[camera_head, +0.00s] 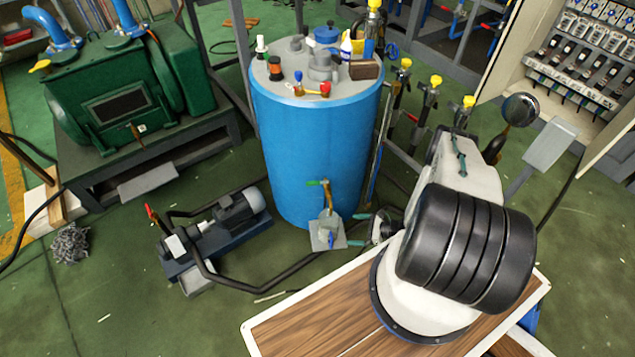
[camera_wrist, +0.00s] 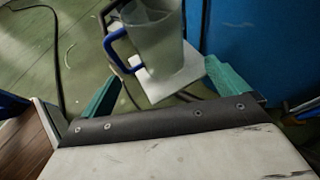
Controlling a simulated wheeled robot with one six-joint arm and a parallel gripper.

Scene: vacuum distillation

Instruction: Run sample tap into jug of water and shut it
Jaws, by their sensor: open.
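The clear jug (camera_head: 328,229) with a blue handle stands on a pale square plate (camera_head: 322,243) at the foot of the blue tank (camera_head: 300,150). A small tap (camera_head: 326,193) with a green handle sticks out of the tank just above the jug. I cannot tell whether it is open or running, or whether the jug holds water. In the wrist view the jug (camera_wrist: 160,48) is just beyond my gripper (camera_wrist: 163,72), whose teal fingers are apart with nothing between them. The tap does not show there. In the head view my gripper (camera_head: 359,229) is right of the jug.
A pump (camera_head: 215,235) and black pipes lie on the floor left of the jug. Several bottles and fittings stand on the tank top. A green machine (camera_head: 130,95) is at the left. Valves with yellow caps (camera_head: 430,90) stand right of the tank.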

